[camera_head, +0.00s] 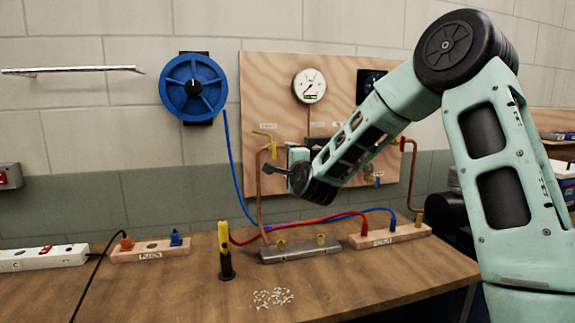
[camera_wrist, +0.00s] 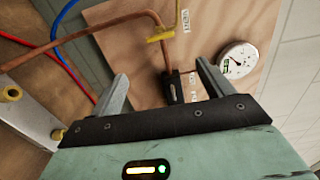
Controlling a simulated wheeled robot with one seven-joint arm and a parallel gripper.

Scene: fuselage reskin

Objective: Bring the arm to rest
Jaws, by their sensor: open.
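My arm reaches in from the right in the head view, bent at a high elbow, with its forearm sloping down to the left in front of the plywood panel (camera_head: 262,85). My gripper (camera_head: 278,169) is at the end, close to a copper pipe (camera_head: 259,190) on the panel. In the wrist view my gripper (camera_wrist: 160,82) has its two fingers well apart, and nothing is held between them. A small black fitting (camera_wrist: 174,87) at the end of the copper pipe (camera_wrist: 85,38) shows beyond the gap. I cannot tell how far it is from the fingers.
A gauge (camera_head: 309,86) and a yellow-handled valve (camera_head: 265,134) are on the panel. A blue reel (camera_head: 193,87) hangs on the wall. The bench (camera_head: 190,290) holds a yellow-and-black tool (camera_head: 224,250), a metal block (camera_head: 300,250), wooden blocks (camera_head: 150,252), a power strip (camera_head: 40,258), hoses and white bits (camera_head: 273,297).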

